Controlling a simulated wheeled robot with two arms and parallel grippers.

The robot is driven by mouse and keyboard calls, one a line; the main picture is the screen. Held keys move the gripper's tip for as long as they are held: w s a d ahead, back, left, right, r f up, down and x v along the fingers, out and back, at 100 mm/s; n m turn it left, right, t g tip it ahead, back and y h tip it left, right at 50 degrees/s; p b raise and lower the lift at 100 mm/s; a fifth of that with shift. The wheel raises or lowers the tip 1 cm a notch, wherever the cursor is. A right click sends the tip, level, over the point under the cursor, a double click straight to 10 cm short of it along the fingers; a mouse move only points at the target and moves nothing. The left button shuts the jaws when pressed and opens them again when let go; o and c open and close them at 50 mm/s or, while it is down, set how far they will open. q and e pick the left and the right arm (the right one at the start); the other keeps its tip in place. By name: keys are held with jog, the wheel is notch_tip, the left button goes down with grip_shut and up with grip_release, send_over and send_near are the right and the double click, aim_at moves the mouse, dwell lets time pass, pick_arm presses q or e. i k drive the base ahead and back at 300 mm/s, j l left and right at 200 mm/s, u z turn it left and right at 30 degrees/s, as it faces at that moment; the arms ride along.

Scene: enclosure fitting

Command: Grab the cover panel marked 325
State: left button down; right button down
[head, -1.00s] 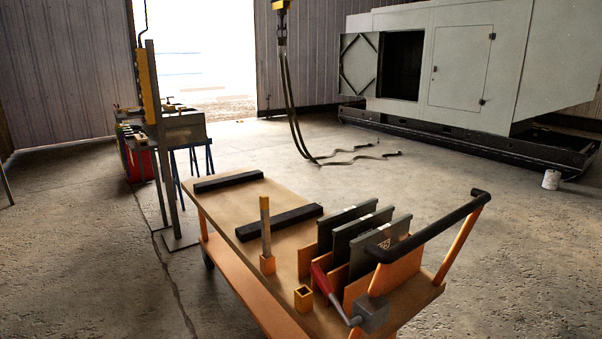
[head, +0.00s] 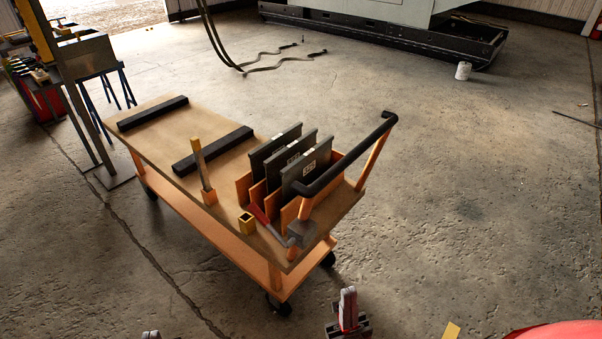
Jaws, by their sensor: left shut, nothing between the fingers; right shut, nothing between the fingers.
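Three dark grey panels stand upright, side by side, in orange slots at the handle end of a cart. The middle panel (head: 290,158) has a label I cannot read. The far panel (head: 275,144) is partly hidden behind the others. My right gripper (head: 348,296) is shut and empty at the bottom, apart from the cart and the panels. My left gripper (head: 151,334) just shows at the bottom edge, shut and empty, also away from the panels.
The orange cart (head: 205,218) has a black handle (head: 350,152) rising beside the panels. Open concrete floor lies right of the cart.

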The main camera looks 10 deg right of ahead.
aim_at(307, 168)
jog(key=z, duration=0.2)
jog(key=i+j+z, duration=0.15)
jog(key=z, duration=0.2)
jog(key=i+j+z, duration=0.15)
jog(key=j+z, duration=0.15)
jog(key=i+j+z, duration=0.1)
jog(key=j+z, duration=0.25)
